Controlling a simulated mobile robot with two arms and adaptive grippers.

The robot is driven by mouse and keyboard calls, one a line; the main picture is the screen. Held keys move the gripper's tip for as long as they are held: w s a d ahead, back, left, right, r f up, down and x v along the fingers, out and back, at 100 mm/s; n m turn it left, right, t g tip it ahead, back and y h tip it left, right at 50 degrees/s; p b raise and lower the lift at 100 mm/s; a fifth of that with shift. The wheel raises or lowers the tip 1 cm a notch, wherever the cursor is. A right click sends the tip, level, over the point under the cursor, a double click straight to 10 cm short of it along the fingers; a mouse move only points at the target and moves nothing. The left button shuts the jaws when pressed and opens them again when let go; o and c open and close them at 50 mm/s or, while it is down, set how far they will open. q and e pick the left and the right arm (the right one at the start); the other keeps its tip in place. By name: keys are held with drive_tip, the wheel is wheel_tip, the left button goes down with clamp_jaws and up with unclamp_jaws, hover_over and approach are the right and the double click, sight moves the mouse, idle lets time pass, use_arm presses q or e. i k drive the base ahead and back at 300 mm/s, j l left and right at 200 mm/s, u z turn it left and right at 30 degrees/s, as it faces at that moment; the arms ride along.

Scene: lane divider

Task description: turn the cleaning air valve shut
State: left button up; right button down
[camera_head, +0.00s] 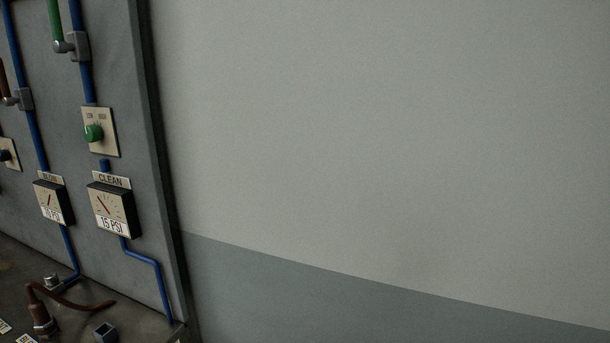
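A grey panel (100,60) stands at the left of the head view. On its right column, a green handle (55,20) points up from a grey valve body (77,46) on a blue pipe. Below it is a green knob (93,133) on a beige LOW/HIGH plate (108,143). Under that, a gauge (111,210) labelled CLEAN has a 15 PSI tag. The handle's top is cut off by the frame edge. Neither of my grippers is in view.
A second gauge (52,203) and another valve body (25,99) sit left of the CLEAN column. A brown hose with a nozzle (40,318) and a small dark square holder (106,332) are on the bench below. A bare wall (400,130) fills the right.

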sight(60, 46)
drive_tip(key=k+j+u, duration=0.25)
drive_tip(key=u, duration=0.15)
drive_tip(key=k+j+u, duration=0.35)
drive_tip(key=i, duration=0.05)
